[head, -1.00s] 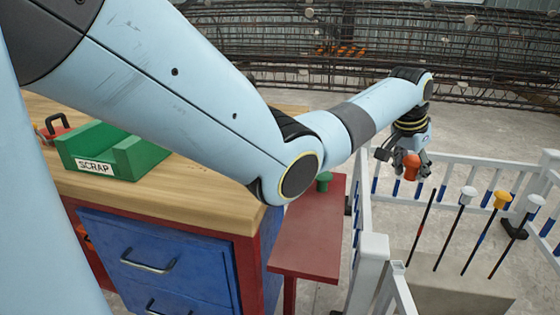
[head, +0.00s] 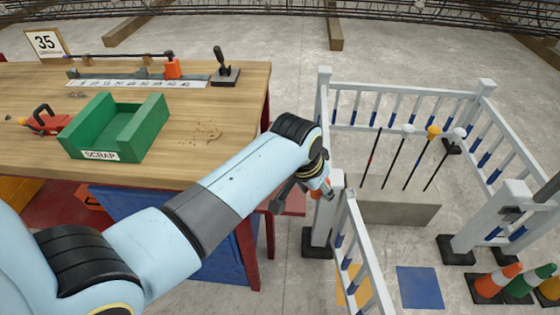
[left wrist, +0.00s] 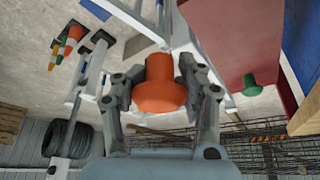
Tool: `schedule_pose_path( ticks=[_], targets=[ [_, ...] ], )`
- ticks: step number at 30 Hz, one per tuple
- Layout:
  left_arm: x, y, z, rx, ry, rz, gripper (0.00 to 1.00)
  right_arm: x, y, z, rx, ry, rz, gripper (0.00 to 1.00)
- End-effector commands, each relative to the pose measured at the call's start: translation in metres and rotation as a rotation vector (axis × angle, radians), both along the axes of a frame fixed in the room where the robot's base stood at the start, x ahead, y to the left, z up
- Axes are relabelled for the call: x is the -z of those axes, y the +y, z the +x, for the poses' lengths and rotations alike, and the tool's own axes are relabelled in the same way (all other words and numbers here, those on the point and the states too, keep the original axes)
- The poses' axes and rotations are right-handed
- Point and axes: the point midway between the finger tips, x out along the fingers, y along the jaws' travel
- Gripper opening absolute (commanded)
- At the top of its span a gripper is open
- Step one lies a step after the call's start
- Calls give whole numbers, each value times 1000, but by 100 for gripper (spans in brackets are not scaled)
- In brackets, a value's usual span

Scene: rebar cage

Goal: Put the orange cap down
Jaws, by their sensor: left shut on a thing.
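My left gripper (left wrist: 160,100) is shut on the orange cap (left wrist: 160,88), which sits between its two fingers in the left wrist view. In the head view the gripper (head: 316,190) is by the white fence post, beside the red side shelf (head: 292,202), and only a bit of the orange cap (head: 328,194) shows. The left wrist view shows the red shelf (left wrist: 222,38) at upper right, apart from the held cap, with a green cap (left wrist: 250,86) on it. That green cap is hidden by my arm in the head view. My right gripper is out of view.
White railings (head: 405,92) enclose a concrete block (head: 400,210) with upright bars; three have white or yellow caps, and the leftmost (head: 371,155) is bare. The wooden bench (head: 205,105) holds a green SCRAP tray (head: 150,118). Traffic cones (head: 497,278) stand at lower right.

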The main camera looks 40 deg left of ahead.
Motion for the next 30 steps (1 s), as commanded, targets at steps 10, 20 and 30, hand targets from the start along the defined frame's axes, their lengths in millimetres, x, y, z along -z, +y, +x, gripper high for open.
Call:
schedule_pose_path(
  ticks=[10, 20, 30],
  targets=[
    [59, 82, -7, 0, 2, 3, 19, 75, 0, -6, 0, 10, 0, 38],
    [70, 97, -8, 0, 1, -1, 19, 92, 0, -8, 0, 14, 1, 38],
    [104, 97, -8, 1, 2, 1, 19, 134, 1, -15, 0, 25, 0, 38]
  ],
)
